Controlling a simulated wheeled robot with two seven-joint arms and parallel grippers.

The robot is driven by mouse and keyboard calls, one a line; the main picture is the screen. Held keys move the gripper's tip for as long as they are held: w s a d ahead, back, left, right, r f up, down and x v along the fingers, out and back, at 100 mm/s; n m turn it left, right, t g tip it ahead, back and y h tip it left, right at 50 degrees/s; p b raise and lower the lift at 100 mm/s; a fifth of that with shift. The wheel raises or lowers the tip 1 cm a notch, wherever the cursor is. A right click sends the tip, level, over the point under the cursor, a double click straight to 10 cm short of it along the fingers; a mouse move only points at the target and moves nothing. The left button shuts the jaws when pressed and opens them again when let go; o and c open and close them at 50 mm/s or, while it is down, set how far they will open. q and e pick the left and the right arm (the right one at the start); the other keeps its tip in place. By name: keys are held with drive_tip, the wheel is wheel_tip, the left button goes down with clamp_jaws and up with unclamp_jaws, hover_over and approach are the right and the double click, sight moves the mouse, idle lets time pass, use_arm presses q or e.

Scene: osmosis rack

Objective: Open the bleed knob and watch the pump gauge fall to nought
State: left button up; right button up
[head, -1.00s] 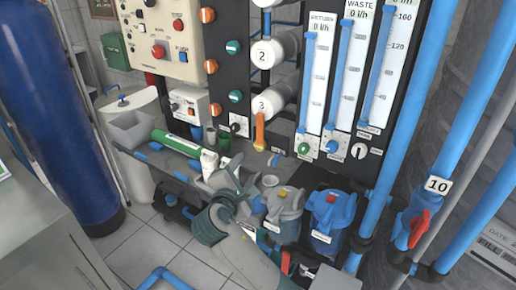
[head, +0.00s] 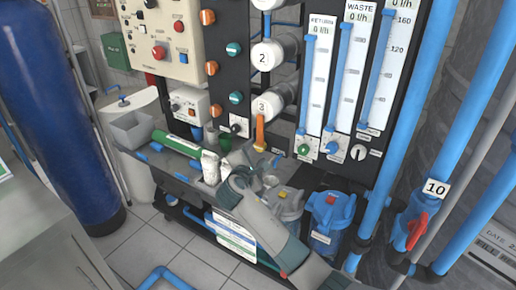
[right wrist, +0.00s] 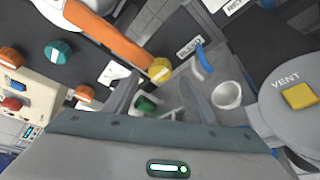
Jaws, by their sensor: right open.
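My right gripper (head: 243,158) reaches over the bench below the panel, with its fingers apart and nothing held. It also shows in the right wrist view (right wrist: 160,95). Just beyond its fingertips in the wrist view is a round yellow knob (right wrist: 160,70) at the lower end of an orange handle (right wrist: 110,35). A small tag (right wrist: 190,46), seemingly reading BLEED, lies beside the yellow knob and a blue lever (right wrist: 204,58). I cannot tell for sure which of the two it names. No fingertip visibly touches either. I cannot make out the pump gauge. My left gripper is not in view.
A grey housing with a yellow VENT button (right wrist: 299,95) stands right of the fingers, near a white round cup (right wrist: 228,95). A blue housing (head: 328,212) stands further right. Flow tubes (head: 347,75) and blue pipes (head: 405,120) rise on the right.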

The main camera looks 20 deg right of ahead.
sight(259, 148)
drive_tip(key=x, duration=0.3)
drive_tip(key=shift+w+d, duration=0.2)
drive_tip(key=shift+w+d+f, duration=0.1)
drive_tip(key=shift+w+d, duration=0.1)
drive_tip(key=shift+w, duration=0.15)
drive_tip(key=shift+c, duration=0.9)
drive_tip(key=c, duration=0.9)
drive_tip(key=shift+o, duration=0.2)
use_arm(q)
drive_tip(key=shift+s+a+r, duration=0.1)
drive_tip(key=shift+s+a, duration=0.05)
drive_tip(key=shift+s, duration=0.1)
